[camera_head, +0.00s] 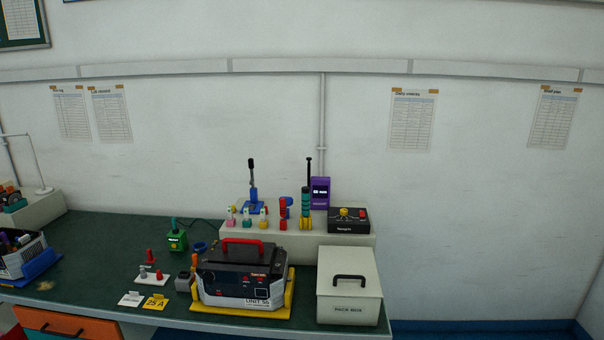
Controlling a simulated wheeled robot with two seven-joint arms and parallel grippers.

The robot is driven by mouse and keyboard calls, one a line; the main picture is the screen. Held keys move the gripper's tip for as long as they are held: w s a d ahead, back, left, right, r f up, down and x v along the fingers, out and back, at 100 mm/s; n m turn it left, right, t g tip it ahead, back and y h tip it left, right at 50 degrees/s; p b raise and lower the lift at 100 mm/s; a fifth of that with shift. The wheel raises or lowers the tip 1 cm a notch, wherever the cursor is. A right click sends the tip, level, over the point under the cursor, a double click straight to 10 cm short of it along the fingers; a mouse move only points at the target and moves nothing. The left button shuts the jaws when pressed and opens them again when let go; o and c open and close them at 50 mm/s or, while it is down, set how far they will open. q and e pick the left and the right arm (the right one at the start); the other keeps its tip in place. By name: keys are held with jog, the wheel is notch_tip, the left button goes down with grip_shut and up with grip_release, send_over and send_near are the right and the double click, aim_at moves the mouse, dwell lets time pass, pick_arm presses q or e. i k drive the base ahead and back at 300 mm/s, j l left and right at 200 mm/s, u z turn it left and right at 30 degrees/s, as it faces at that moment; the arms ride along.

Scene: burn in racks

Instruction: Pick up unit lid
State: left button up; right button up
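The unit (235,293) labelled "UNIT 55" stands on a yellow base (283,308) near the front of the green bench. Its dark top, which appears to be the unit lid (242,258), sits on the unit and carries a red handle (243,241). Neither of my grippers shows in the head view, so nothing is seen touching the lid.
A cream pack box (348,303) with a black handle stands right of the unit. A raised cream shelf (300,238) behind holds several small tools and a black control box (348,220). Bench (110,240) is clear at back left.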

aim_at(250, 252)
jog(key=i+l, duration=0.5)
jog(key=l, duration=0.2)
jog(key=i+l+u, duration=0.15)
jog(key=u, duration=0.25)
jog(key=i+l+u, duration=0.1)
jog(key=l+u, duration=0.25)
jog(key=i+l+u, duration=0.1)
jog(key=l+u, duration=0.3)
jog(key=u, duration=0.45)
